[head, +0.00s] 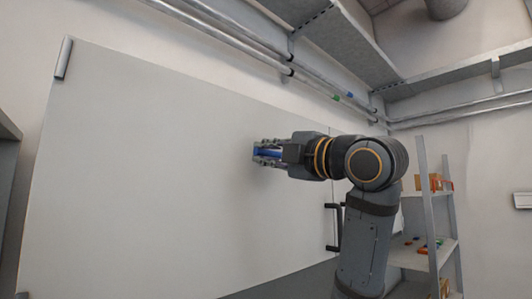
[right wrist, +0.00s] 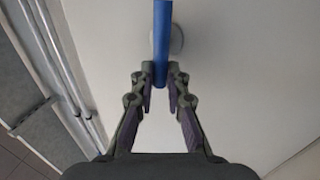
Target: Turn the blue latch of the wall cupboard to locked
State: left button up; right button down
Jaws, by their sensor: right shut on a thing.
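The wall cupboard (head: 150,160) shows in the head view as a large pale flat front. Its blue latch (head: 268,153) is near the middle of the head view, partly hidden by the fingers, and looks roughly level there. My right gripper (head: 264,155) is shut on the latch. In the right wrist view, the blue latch bar (right wrist: 162,35) runs up from between the fingertips of my right gripper (right wrist: 160,88). A round pale base (right wrist: 177,41) sits behind the bar. My left gripper is not in view.
A black door handle (head: 335,228) is below and right of the latch, partly behind my right arm. Metal pipes (head: 240,42) run above the cupboard. A grey shelf rack (head: 432,215) with small orange boxes stands at right. Open space lies left of the gripper.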

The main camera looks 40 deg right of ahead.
jog(key=c, duration=1.3)
grip_release()
jog(key=shift+w, duration=0.1)
jog(key=shift+c, duration=0.2)
jog(key=a+v, duration=0.1)
jog(key=v, duration=1.1)
jog(key=shift+d, duration=0.45)
jog(key=shift+d, duration=0.1)
